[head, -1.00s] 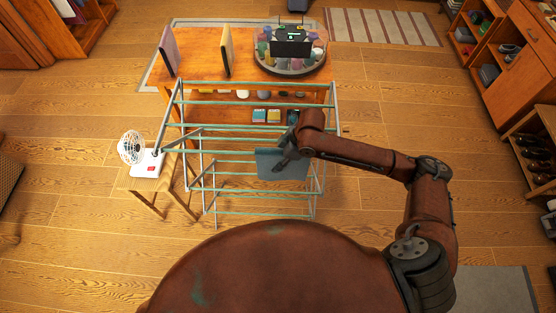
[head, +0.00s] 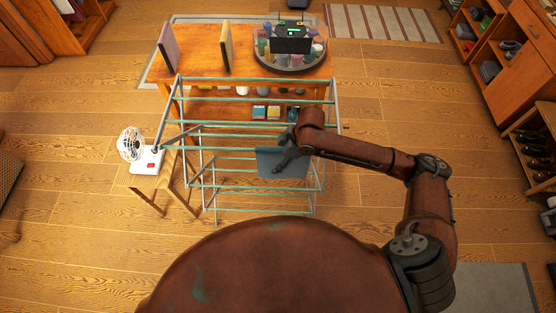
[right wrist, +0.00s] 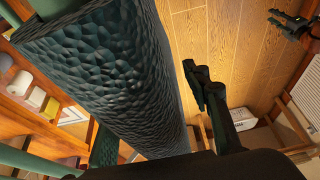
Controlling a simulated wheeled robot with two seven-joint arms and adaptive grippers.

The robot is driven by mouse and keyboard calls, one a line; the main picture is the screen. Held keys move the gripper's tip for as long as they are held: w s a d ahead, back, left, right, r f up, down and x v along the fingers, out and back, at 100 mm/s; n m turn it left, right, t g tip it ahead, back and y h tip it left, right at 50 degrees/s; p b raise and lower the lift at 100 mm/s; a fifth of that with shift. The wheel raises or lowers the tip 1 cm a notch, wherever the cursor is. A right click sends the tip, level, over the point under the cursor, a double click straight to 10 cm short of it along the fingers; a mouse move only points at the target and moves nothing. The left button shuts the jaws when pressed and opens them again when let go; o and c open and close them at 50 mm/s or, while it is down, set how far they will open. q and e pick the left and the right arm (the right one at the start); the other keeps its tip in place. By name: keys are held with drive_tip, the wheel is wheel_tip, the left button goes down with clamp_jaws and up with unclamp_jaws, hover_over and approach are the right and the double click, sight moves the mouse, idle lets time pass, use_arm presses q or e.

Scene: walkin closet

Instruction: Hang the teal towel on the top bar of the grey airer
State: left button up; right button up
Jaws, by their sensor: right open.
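The grey airer (head: 335,110) stands in the middle of the head view, with teal bars between grey side frames. The teal towel (head: 268,165) hangs at its right part, on a bar nearer to me than the far bars. In the right wrist view the textured towel (right wrist: 110,75) fills the left and middle, with a fold along its upper edge. A dark jointed part at the right wrist view's top right may be my left gripper (right wrist: 285,22).
A wooden table (head: 195,62) behind the airer bears two upright panels and a round tray (head: 290,66) of jars. A white fan (head: 131,145) sits on a stool (head: 150,183) left of the airer.

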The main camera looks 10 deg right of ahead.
drive_tip(key=v, duration=1.2)
drive_tip(key=shift+d, duration=0.1)
drive_tip(key=shift+r, duration=0.1)
